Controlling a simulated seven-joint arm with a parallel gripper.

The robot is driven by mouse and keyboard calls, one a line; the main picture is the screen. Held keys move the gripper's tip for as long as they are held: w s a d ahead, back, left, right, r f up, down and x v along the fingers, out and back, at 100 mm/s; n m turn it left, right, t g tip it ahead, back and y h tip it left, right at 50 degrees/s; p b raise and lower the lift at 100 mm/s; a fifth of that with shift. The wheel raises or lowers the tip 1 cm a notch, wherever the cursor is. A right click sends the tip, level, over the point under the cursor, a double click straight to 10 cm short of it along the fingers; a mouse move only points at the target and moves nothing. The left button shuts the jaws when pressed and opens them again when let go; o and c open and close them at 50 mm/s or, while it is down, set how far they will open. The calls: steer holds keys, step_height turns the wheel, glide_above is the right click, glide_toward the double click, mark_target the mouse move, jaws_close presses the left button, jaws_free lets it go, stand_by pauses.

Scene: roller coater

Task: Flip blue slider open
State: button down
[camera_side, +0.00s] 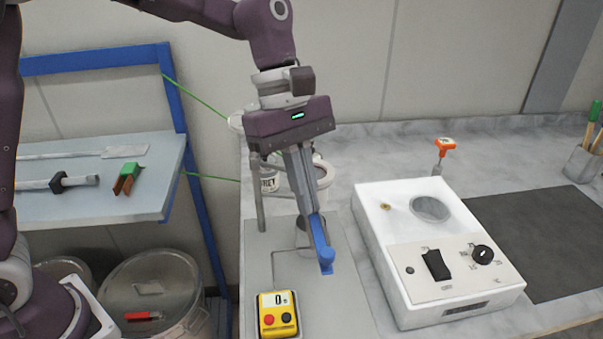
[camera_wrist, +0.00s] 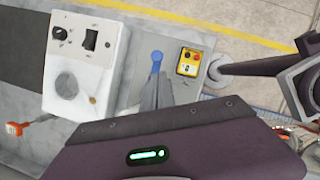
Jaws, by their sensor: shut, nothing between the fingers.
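The blue slider (camera_side: 323,250) is a narrow blue piece with a rounded knob, at the lower end of my fingers over the grey plate. It also shows in the wrist view (camera_wrist: 156,60), just beyond my fingertips. My gripper (camera_side: 312,208) points down and is shut, with its grey fingers together. The fingertips are at the upper end of the blue piece; I cannot tell whether they touch it. In the wrist view, my gripper (camera_wrist: 156,82) overlaps the slider's near end. The fingers hide part of the grey cylinder (camera_side: 303,233) behind them.
A yellow control box (camera_side: 278,313) with red and black buttons stands at the plate's front. A white machine (camera_side: 440,250) with a black switch and dial stands to the right. An orange-headed tool (camera_side: 444,146) is behind it. Cups (camera_side: 322,173) stand behind my gripper.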

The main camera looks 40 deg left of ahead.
steer(key=v, duration=0.4)
steer(key=shift+w+a, duration=0.1)
steer(key=s+a+r+m+t+y, duration=0.2)
steer(key=s+a+r+m+t, duration=0.2)
steer(key=s+a+m, duration=0.45)
steer(key=s+a+f+m+t+y, duration=0.1)
steer(key=s+a+f+m, duration=0.1)
steer(key=s, duration=0.3)
steer(key=s+a+f+m+t+y, duration=0.1)
steer(key=s+a+f+m, duration=0.1)
steer(key=s+a+m, duration=0.2)
steer(key=shift+s+a+f+t, duration=0.15)
steer(key=shift+s+a+t, duration=0.3)
steer(key=shift+s, duration=0.75)
steer(key=shift+w+d, duration=0.1)
